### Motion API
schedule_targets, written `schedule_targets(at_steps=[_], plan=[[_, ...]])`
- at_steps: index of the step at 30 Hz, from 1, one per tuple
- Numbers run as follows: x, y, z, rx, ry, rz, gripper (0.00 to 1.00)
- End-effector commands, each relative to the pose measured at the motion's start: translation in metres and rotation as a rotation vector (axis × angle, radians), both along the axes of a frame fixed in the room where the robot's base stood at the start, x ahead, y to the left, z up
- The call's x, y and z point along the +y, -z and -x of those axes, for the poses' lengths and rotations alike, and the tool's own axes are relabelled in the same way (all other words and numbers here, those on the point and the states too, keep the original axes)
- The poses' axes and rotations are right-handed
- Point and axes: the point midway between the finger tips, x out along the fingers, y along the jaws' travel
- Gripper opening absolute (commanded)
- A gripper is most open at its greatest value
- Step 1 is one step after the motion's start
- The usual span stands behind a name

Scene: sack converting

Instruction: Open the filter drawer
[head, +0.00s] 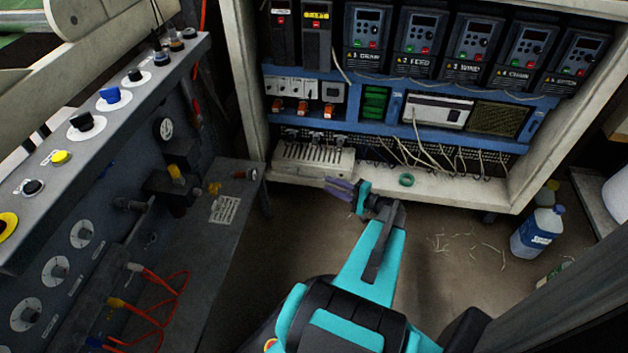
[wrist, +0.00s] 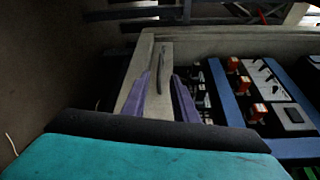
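My gripper (head: 340,188) is in front of the lower left of the open electrical cabinet, near its bottom ledge. In the wrist view its two purple fingers (wrist: 163,85) stand apart, with the cabinet's pale side post showing between them. I see nothing held. No part is clearly marked as the filter drawer, so I cannot tell which it is. A pale slotted unit (head: 437,110) and an olive mesh panel (head: 497,119) sit side by side in the cabinet's middle row. Both are up and right of my gripper.
A pale terminal box (head: 313,160) sits on the cabinet's bottom ledge, close to my gripper. Loose wires hang right of it, and a green ring (head: 406,180) lies on the ledge. A control console (head: 100,110) stands left. A blue-labelled bottle (head: 537,232) stands on the floor right.

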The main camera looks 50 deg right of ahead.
Motion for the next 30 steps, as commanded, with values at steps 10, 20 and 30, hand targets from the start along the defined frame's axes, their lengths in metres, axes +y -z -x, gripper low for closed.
schedule_targets(at_steps=[10,20,30], plan=[[0.007,0.005,-0.043,0.000,-0.002,0.001,0.26],[0.013,0.007,-0.075,0.001,0.000,0.001,0.26],[0.014,0.007,-0.081,0.001,0.000,0.000,0.26]])
